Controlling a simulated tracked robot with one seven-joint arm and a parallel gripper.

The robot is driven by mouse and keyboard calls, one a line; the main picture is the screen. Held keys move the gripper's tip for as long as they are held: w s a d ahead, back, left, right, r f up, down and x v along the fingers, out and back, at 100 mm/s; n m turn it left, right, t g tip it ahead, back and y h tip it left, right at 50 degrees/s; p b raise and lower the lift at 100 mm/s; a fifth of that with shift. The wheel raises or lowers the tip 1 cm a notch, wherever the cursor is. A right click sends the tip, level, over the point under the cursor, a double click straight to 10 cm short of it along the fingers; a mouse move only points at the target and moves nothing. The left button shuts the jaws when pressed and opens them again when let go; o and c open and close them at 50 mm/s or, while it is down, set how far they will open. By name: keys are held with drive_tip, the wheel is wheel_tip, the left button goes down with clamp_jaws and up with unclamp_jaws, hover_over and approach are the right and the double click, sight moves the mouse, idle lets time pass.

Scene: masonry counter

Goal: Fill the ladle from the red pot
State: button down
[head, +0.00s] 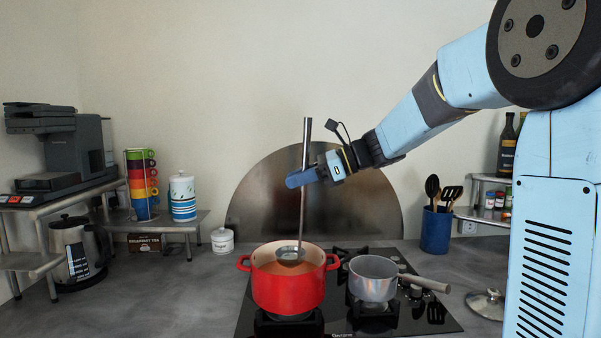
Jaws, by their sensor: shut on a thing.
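The red pot (288,291) stands on the left side of the black stove top, with a brownish-orange liquid (268,266) inside. My gripper (303,178) is shut on the long metal handle of the ladle (304,210), above the pot. The ladle hangs nearly upright, its handle top sticking up above my gripper. The ladle's bowl (290,253) is within the pot's opening, towards the back rim. I cannot tell how deep the bowl sits or whether it holds liquid.
A grey saucepan (374,280) stands right of the red pot, its handle pointing right. A glass lid (487,303) lies on the counter further right. A blue utensil holder (435,231) stands behind. A white lidded jar (222,240) is at left; the counter's left front is clear.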

sight(309, 144)
drive_tip(key=shift+f, duration=4.3)
drive_tip(key=shift+r, duration=7.75)
